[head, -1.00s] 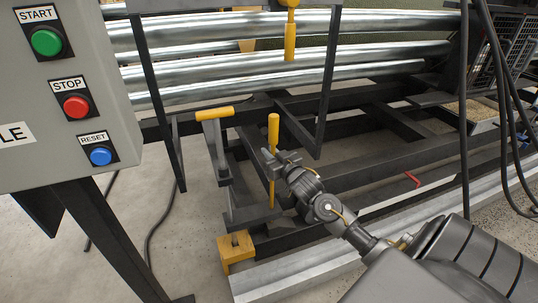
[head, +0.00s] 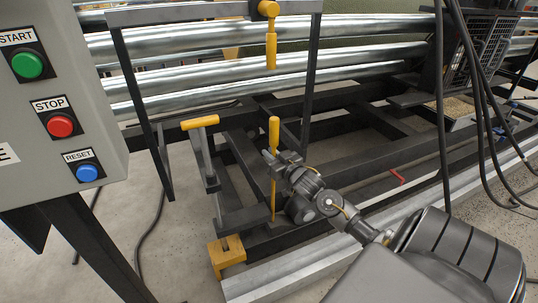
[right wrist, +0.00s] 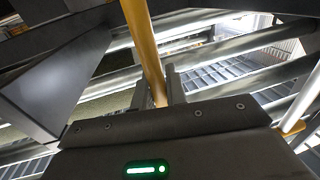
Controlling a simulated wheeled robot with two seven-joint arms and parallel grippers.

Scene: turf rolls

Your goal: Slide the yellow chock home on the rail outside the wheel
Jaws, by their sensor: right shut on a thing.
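A yellow block (head: 227,256) with a dark slot sits at the near end of the silver rail (head: 290,272); it looks like the chock. An upright yellow rod (head: 274,135) stands to its right, above the dark frame. My right gripper (head: 275,158) is shut on this rod about midway up. In the right wrist view the rod (right wrist: 143,40) passes between the two fingers (right wrist: 159,90). I cannot tell whether the rod joins the block. I cannot make out the wheel. My left gripper is out of view.
A grey control box (head: 62,100) with START, STOP and RESET buttons fills the left. A yellow T-handle (head: 200,122) and a hanging yellow handle (head: 271,48) are near the rod. Silver rollers (head: 380,55) lie behind. Black cables (head: 483,110) hang at right.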

